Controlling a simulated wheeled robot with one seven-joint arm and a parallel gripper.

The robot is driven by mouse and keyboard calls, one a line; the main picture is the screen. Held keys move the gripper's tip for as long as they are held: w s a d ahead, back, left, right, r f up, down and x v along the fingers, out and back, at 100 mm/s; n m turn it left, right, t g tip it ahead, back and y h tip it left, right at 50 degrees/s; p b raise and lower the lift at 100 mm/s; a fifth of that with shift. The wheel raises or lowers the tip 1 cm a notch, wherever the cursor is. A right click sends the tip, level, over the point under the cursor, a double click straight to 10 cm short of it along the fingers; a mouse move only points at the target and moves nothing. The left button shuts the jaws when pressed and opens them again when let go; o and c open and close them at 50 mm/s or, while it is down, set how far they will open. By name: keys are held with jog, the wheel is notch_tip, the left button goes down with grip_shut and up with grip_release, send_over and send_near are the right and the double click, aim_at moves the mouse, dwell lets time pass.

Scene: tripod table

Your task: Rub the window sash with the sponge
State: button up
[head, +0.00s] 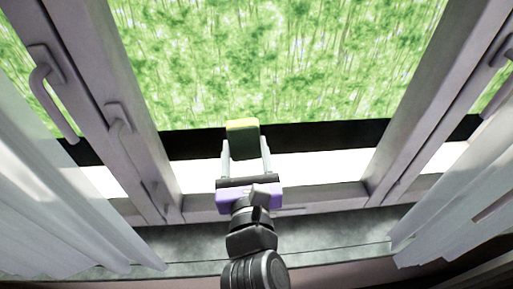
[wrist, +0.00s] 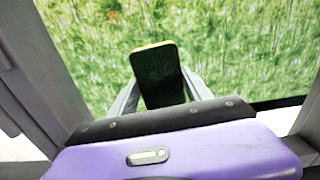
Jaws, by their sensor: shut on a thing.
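The sponge (head: 243,140) is dark green with a yellow edge, and my gripper (head: 245,150) is shut on it. In the wrist view the sponge (wrist: 158,78) stands upright between the two fingers of my gripper (wrist: 160,95), its dark face toward the camera. The window sash (head: 305,195) is a grey frame around the glass, with its lower rail below the gripper and side rails left and right. The sponge shows in front of the glass, above the lower rail. I cannot tell whether it touches the window.
Handles (head: 119,125) stick out from the left side frame, and another handle (head: 52,100) is further left. White curtains hang at the left (head: 50,190) and right (head: 455,215). A grey sill (head: 330,235) runs below the window. Green foliage shows through the glass.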

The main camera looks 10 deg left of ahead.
jog(key=shift+s+a+r, duration=0.1)
jog(key=shift+s+a, duration=0.15)
jog(key=shift+a, duration=0.65)
jog(key=shift+s+a+f, duration=0.1)
jog(key=shift+s+a, duration=0.1)
jog(key=shift+a, duration=0.75)
jog(key=shift+s+a+r, duration=0.1)
jog(key=shift+s+a, duration=0.15)
jog(key=shift+a, duration=0.65)
jog(key=shift+s, duration=0.1)
jog(key=shift+s, duration=0.2)
jog(key=shift+d+v, duration=0.15)
jog(key=shift+v, duration=1.15)
jog(key=shift+d+v, duration=0.2)
jog(key=shift+v, duration=1.1)
jog(key=v, duration=0.3)
